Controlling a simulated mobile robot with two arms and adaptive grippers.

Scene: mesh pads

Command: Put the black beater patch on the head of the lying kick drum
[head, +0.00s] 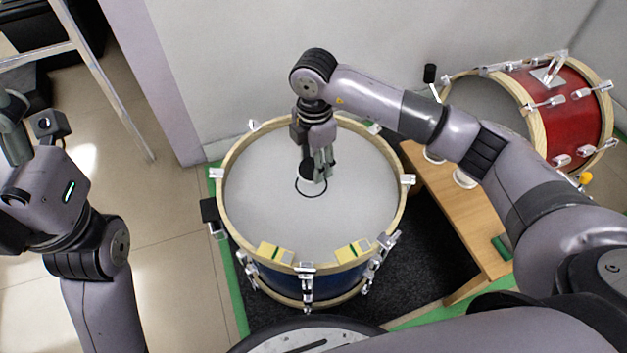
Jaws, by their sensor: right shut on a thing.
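The kick drum (255,205) lies with its pale grey head facing up, with a wooden hoop and a blue shell. A thin black ring outline (312,195) is marked on the head near its middle. My right gripper (318,170) points down over the head and is shut on the black beater patch (306,169). The patch is a small dark disc, partly hidden by the fingers, at the far side of the ring. I cannot tell whether it touches the head. My left arm is at the left, away from the drum; its fingers do not show.
A red drum (567,112) lies on its side at the back right, by a wooden bench (485,237) with white round items on it. A ladder (115,85) stands at the left; a wall is behind the drum.

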